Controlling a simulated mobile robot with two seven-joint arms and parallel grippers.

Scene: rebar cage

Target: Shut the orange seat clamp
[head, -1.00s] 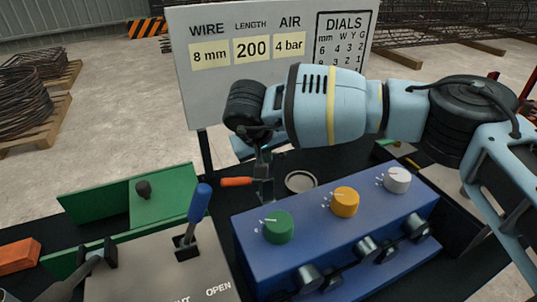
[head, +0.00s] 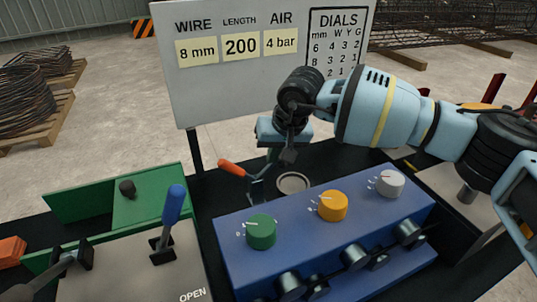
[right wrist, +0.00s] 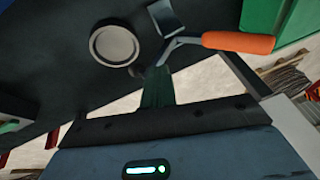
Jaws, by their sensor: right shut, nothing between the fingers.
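The seat clamp's orange handle (head: 235,168) stands behind the blue dial box. It slants up to the left from its grey metal linkage (head: 255,188). In the right wrist view the orange handle (right wrist: 238,42) points right, with the linkage (right wrist: 175,48) at its left end. My right gripper (head: 288,156) is shut and empty. It hangs to the right of the handle and appears apart from it, above and behind a pale round ring (head: 293,183). The ring also shows in the right wrist view (right wrist: 114,43).
The blue box (head: 330,235) carries green, yellow and white dials. To its left are a grey panel (head: 120,275) with a blue-handled lever (head: 175,203) and a green tray (head: 150,205). A sign board (head: 255,90) stands behind. A dark fitting shows at lower left.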

